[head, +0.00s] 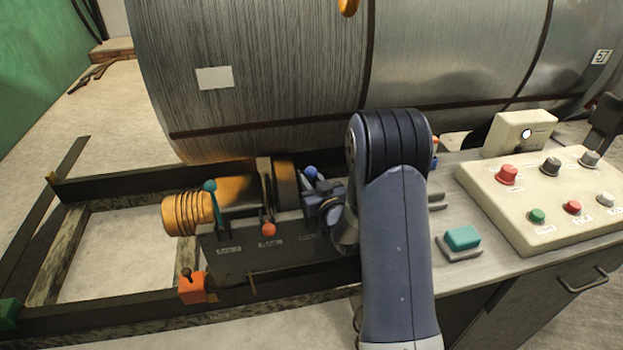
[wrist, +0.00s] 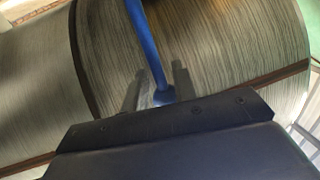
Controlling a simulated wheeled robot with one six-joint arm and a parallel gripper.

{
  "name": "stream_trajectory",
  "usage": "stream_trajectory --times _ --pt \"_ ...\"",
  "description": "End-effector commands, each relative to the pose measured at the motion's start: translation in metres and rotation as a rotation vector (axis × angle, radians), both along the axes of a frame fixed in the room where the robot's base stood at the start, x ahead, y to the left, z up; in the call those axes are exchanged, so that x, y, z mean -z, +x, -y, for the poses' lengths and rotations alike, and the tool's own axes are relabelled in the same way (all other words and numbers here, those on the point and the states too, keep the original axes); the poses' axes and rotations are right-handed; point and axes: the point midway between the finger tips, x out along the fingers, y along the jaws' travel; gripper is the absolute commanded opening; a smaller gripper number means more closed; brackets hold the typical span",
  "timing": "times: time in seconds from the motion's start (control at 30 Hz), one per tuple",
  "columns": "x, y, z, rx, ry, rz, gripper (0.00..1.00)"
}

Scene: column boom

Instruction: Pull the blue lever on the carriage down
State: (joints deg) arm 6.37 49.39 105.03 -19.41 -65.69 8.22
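The blue lever (head: 311,172) is on the dark carriage (head: 285,257), with its round knob showing in the head view just left of my gripper (head: 330,203). In the wrist view the blue lever (wrist: 145,38) runs down from the top edge, tilted, and its lower end lies between the two fingers of my gripper (wrist: 160,70). The fingers stand apart, with a gap visible beside the lever, so the gripper looks open around it. My arm hides the right part of the carriage.
A teal lever (head: 209,186) and a red-knobbed lever (head: 268,229) stand on the carriage to the left. A large metal drum (head: 270,80) is close behind. A control panel (head: 545,195) and a teal button (head: 462,238) are at right.

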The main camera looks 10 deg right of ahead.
Motion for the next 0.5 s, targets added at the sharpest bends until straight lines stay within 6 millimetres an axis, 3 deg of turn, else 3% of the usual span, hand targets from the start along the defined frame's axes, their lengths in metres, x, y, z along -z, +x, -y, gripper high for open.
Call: stream_trajectory --times 0.3,0.5 --pt "0.0 0.0023 -0.0003 0.0 0.0 0.0 0.26" --pt "-0.0001 0.0022 -0.0002 0.0 0.0 0.001 0.09"
